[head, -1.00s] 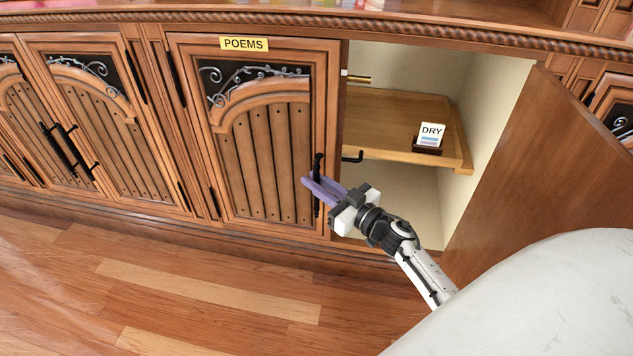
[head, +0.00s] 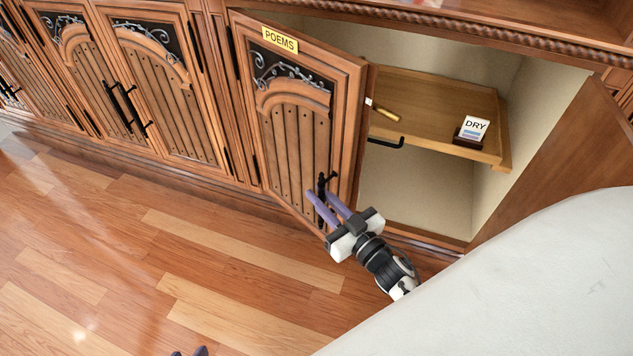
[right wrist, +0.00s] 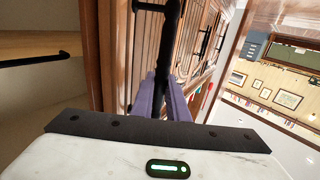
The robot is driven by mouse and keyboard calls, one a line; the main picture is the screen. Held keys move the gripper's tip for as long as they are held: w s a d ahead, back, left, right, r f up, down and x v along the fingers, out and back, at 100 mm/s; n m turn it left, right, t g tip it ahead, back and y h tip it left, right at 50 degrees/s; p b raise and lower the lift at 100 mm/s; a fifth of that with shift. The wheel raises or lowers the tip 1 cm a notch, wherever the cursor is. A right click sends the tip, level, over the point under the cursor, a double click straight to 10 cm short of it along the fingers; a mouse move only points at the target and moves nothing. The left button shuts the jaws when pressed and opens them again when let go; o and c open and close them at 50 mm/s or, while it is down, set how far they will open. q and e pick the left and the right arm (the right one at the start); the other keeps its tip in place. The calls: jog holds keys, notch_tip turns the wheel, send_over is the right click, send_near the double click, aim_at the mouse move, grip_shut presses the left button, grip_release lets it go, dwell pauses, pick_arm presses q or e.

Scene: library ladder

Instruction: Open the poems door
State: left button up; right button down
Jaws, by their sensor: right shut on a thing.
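The poems door (head: 297,120) is a carved wooden cabinet door with a yellow POEMS label (head: 280,39). It is hinged on its left side and stands partly open, its free right edge swung out from the cabinet. My right gripper (head: 322,202) is shut on the door's black handle (head: 323,184), low near the free edge. In the right wrist view the purple fingers (right wrist: 163,100) are on either side of the black handle bar (right wrist: 168,50).
The open cabinet holds a wooden shelf (head: 440,105) with a DRY card (head: 474,128) and a brass rod (head: 386,113). The right-hand door (head: 570,160) stands wide open. Closed doors (head: 165,90) line the left. The wooden floor (head: 130,240) in front is clear.

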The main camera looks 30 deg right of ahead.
jog(key=shift+d, duration=0.1)
jog(key=c, duration=2)
grip_release()
pick_arm(q)
jog(key=shift+w, duration=0.1)
jog(key=shift+r, duration=0.15)
pick_arm(e)
jog(key=shift+s, duration=0.15)
